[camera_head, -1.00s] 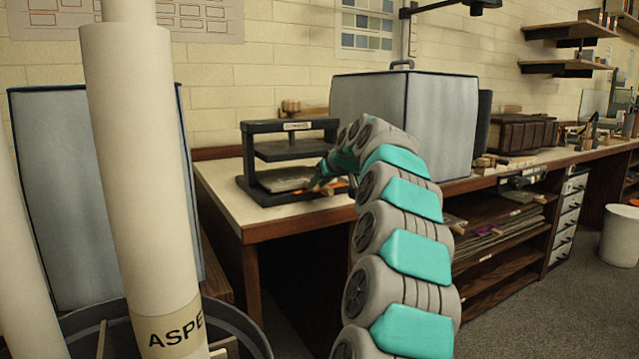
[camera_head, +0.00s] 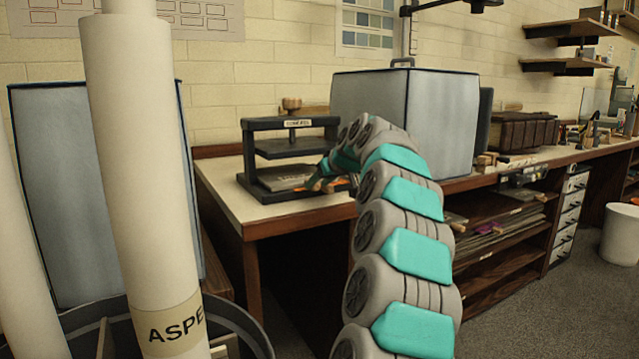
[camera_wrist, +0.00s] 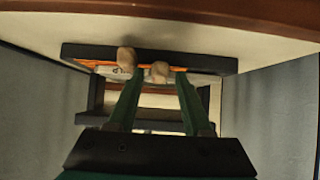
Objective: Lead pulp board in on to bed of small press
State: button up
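The small press (camera_head: 246,158), with a dark frame and a wooden knob on top, stands on the bench. Its plate is raised above the bed. The grey pulp board (camera_head: 280,182) lies flat, low in the press opening, over the bed. My gripper (camera_head: 318,182) is at the board's right front edge; my arm hides part of this area. In the wrist view my green fingers with tan tips (camera_wrist: 143,64) stand apart, their tips at the dark bed (camera_wrist: 200,62). A pale lettered edge and an orange strip show behind the tips; I cannot tell whether they touch the board.
A large grey covered box (camera_head: 440,110) stands on the bench right of the press. White rolls (camera_head: 130,120) in a bin stand close at the left. The bench top (camera_head: 225,195) is bare left of the press.

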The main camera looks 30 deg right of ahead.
jog(key=shift+o, duration=0.9)
jog(key=v, duration=0.7)
jog(key=shift+s+r, duration=0.25)
jog(key=shift+s, duration=0.05)
